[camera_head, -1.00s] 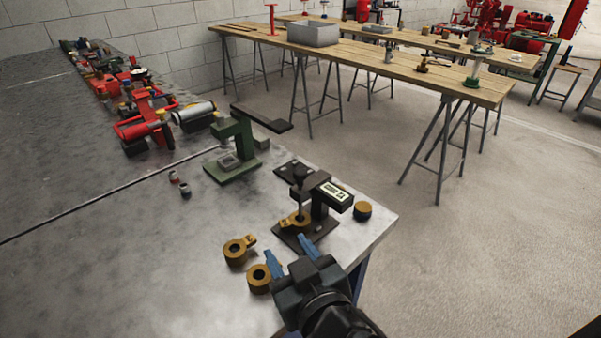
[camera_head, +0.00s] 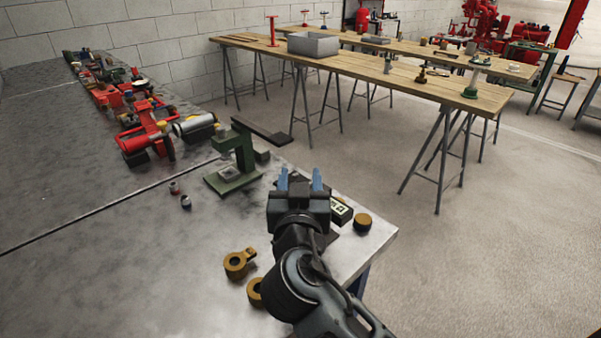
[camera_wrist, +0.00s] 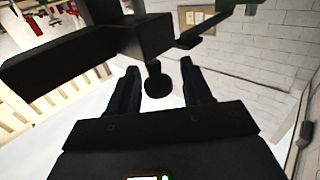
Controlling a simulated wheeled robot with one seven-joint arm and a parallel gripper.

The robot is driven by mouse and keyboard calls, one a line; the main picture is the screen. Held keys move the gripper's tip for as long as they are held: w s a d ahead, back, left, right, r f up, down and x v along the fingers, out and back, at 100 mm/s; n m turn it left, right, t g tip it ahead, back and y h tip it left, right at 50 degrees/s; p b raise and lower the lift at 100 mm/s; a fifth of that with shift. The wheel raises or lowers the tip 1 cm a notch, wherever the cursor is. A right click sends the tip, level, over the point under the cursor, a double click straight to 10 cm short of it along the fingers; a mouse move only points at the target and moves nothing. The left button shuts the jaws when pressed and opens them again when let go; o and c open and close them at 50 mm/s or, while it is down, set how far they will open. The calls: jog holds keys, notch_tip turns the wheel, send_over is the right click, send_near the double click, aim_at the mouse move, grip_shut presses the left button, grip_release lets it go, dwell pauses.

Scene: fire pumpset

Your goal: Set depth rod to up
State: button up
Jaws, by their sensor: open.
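The black depth gauge with a small lit display (camera_head: 341,211) stands on the near bench and is mostly hidden behind my gripper (camera_head: 300,177) in the head view. My gripper is open, its two blue fingers pointing up and away. In the wrist view, a dark rod with a rounded end (camera_wrist: 157,83) shows between the open fingers of my gripper (camera_wrist: 158,70), apparently without contact. The rod hangs from a dark block of the gauge (camera_wrist: 146,36) above it. I cannot be sure how far the rod is raised.
A brass ring with a lug (camera_head: 238,264) and a second brass ring (camera_head: 255,292) lie left of my arm. A brass cylinder (camera_head: 362,223) sits right of the gauge. A green stand (camera_head: 234,168) is behind left. The bench's left middle is clear.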

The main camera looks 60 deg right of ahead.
jog(key=shift+w+d, duration=0.15)
jog(key=shift+d, duration=0.25)
jog(key=shift+c, duration=0.3)
grip_shut()
